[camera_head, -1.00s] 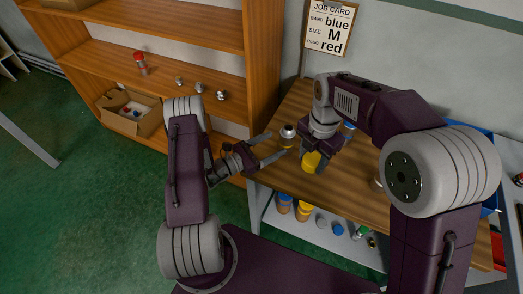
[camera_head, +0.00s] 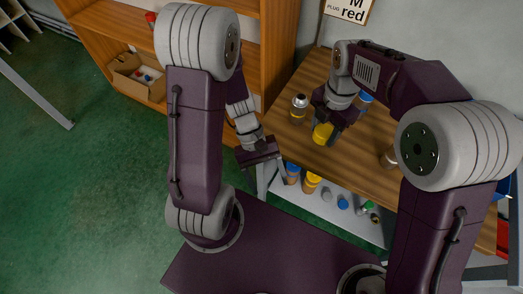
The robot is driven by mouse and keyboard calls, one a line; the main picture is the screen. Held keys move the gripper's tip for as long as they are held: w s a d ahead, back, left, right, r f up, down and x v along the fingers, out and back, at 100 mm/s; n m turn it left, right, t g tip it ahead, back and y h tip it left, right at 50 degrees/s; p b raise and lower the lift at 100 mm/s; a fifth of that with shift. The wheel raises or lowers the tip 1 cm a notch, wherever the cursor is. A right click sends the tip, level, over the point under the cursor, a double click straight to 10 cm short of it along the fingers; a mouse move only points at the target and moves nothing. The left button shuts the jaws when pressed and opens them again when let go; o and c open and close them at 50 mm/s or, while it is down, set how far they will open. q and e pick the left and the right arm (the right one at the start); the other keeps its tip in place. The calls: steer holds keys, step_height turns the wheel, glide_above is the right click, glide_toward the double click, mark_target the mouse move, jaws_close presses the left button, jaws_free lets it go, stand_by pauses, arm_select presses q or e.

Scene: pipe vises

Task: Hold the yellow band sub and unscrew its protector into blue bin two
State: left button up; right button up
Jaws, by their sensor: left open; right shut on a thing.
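A small upright sub (camera_head: 299,110) with a silver top and a yellowish band stands on the wooden bench (camera_head: 352,165), left of my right gripper. My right gripper (camera_head: 325,122) is shut on a yellow cap-like piece (camera_head: 323,134) over the bench; the gripper hides part of it, and I cannot tell whether it touches the bench. My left gripper (camera_head: 265,165) is open and empty, off the bench's front left corner and apart from the sub. A blue edge, perhaps of a bin (camera_head: 514,186), shows at the far right behind my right arm; its number is not visible.
A lower shelf (camera_head: 352,222) under the bench holds yellow and blue pieces and several caps. A pale round piece (camera_head: 389,158) and a blue piece (camera_head: 366,97) are on the bench. A wooden shelf unit (camera_head: 278,50) with a cardboard box (camera_head: 137,78) stands at back left.

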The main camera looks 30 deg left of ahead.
arm_select(q)
steer(key=w+a+r+m+t+y, duration=0.3)
steer(key=w+a+m+t+y, duration=0.1)
steer(key=m, duration=0.3)
steer(key=shift+w+a+t+y, duration=0.4)
steer(key=shift+w+a+y, duration=0.2)
steer(key=shift+y, duration=0.2)
